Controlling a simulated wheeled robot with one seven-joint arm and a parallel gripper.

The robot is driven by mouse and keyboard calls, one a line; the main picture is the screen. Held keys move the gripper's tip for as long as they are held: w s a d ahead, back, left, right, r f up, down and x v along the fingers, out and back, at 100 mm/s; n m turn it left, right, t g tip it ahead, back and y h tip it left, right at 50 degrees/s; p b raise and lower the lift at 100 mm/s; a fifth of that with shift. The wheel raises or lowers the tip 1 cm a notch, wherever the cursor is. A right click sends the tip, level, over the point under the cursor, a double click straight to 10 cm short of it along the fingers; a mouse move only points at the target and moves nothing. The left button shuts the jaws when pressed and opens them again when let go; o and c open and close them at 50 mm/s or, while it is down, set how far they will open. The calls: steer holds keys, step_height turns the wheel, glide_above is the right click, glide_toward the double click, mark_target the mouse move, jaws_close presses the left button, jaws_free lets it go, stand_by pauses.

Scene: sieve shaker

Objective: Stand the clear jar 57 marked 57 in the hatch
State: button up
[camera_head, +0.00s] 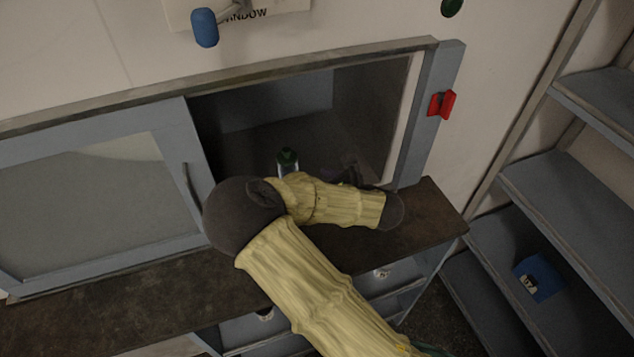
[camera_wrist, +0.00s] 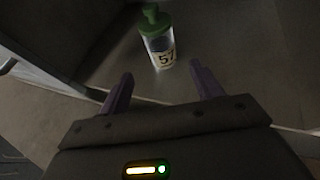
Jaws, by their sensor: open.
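The clear jar 57 (camera_wrist: 160,47) has a green lid and a pale label marked 57. In the wrist view it stands upright on the hatch floor (camera_wrist: 225,45), just beyond my fingertips. My gripper (camera_wrist: 161,84) is open, its two purple fingers apart, with nothing between them. In the head view the jar's green top (camera_head: 287,157) shows inside the hatch opening (camera_head: 240,140), behind my arm. My arm hides the lower part of the jar there, and the gripper is mostly dark and hard to make out.
A sliding door with a pale pane (camera_head: 90,185) covers the left of the hatch. A red catch (camera_head: 441,104) sits on the right frame. A brown counter (camera_head: 110,300) runs in front. Grey shelves with a blue box (camera_head: 539,278) stand at right.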

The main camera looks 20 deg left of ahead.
stand_by(0.7)
steer(key=w+d+m+t+h, duration=0.1)
steer(key=w+d+m+h, duration=0.15)
steer(key=d+m, duration=0.6)
steer(key=w+d+m+t+h, duration=0.2)
steer(key=d+m+h, duration=0.2)
steer(key=d+m, duration=0.45)
steer(key=w+d+m+t+h, duration=0.1)
steer(key=w+d+m+h, duration=0.15)
steer(key=d+m, duration=0.55)
steer(key=s+d+r+m+g+h, duration=0.1)
steer(key=s+d+m+g, duration=0.1)
steer(key=s+m, duration=0.4)
steer(key=s+d+r+m+g+h, duration=0.1)
steer(key=s+d+r+m+g, duration=0.1)
steer(key=s+m, duration=0.5)
steer(key=s+d+r+m+g+h, duration=0.1)
steer(key=s+d+m, duration=0.4)
steer(key=m, duration=0.5)
steer(key=shift+s+d+r+m+g, duration=0.3)
steer(key=shift+s+r+g, duration=0.15)
steer(key=shift+s+g, duration=0.65)
steer(key=shift+w, duration=0.15)
